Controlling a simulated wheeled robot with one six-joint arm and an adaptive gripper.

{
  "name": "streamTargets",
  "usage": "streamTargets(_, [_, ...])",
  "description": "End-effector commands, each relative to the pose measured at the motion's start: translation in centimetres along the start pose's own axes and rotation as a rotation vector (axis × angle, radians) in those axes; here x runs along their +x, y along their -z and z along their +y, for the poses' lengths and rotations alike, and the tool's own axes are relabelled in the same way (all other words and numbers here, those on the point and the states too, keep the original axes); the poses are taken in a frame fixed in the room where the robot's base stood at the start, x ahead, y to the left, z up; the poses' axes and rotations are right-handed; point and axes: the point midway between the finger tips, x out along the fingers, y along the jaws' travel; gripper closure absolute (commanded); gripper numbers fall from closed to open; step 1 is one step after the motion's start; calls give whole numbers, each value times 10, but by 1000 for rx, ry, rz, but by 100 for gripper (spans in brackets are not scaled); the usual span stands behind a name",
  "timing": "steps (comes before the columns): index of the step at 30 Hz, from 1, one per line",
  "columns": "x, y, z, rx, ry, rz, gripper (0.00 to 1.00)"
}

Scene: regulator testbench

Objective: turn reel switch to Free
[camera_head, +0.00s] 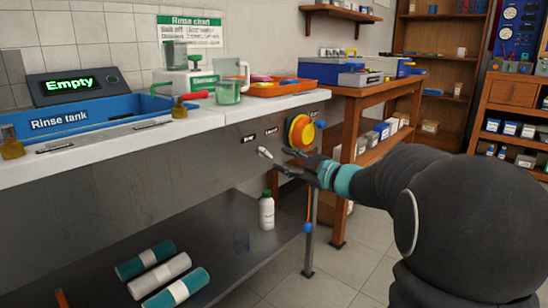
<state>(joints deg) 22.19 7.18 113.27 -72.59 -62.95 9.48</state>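Two small dark labels sit above the lever, a left one (249,138) and a right one (271,131); both are too small to read surely. I cannot tell which label the lever is set to. My gripper (283,160) is open, its dark fingers spread just right of the lever. No contact with it is clear.
The counter (215,118) runs above the panel, with a blue rinse tank (90,113) and an orange tray (285,88). A lower shelf (205,240) holds a white bottle (266,211) and several rolls. A wooden bench (375,90) stands behind my arm.

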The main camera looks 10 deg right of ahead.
Motion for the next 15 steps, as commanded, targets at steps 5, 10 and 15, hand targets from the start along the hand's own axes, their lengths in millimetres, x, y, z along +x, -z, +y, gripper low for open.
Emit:
streamTargets(5, [-34,0,1,-1,-3,-2,61])
streamTargets(10, [-52,0,0,-2,-1,-1,61])
streamTargets(15, [-58,0,0,0,0,1,61])
